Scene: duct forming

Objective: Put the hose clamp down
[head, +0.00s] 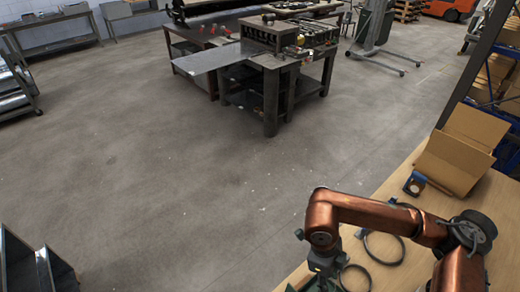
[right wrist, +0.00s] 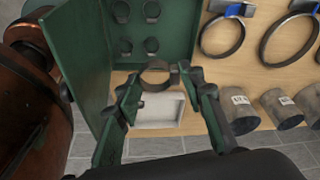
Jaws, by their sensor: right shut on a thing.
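My right gripper (right wrist: 160,80) has its fingers shut on a small dark metal ring, the hose clamp (right wrist: 155,66), seen in the right wrist view. The clamp is held at the fingertips, in front of a green panel (right wrist: 88,50) with several dark round fittings. A pale, shallow tray (right wrist: 160,123) shows below the clamp, between the fingers. I cannot tell the gap between clamp and tray. In the head view my right arm reaches over the wooden table (head: 420,222), and its gripper is largely cut off at the bottom edge. My left gripper is not in view.
Two larger ring clamps (right wrist: 222,36) (right wrist: 290,40) lie on the table right of the green panel. Several grey cylinders (right wrist: 238,112) stand near the table edge. In the head view an open cardboard box (head: 460,150) and a small blue item (head: 415,184) occupy the table's far end.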

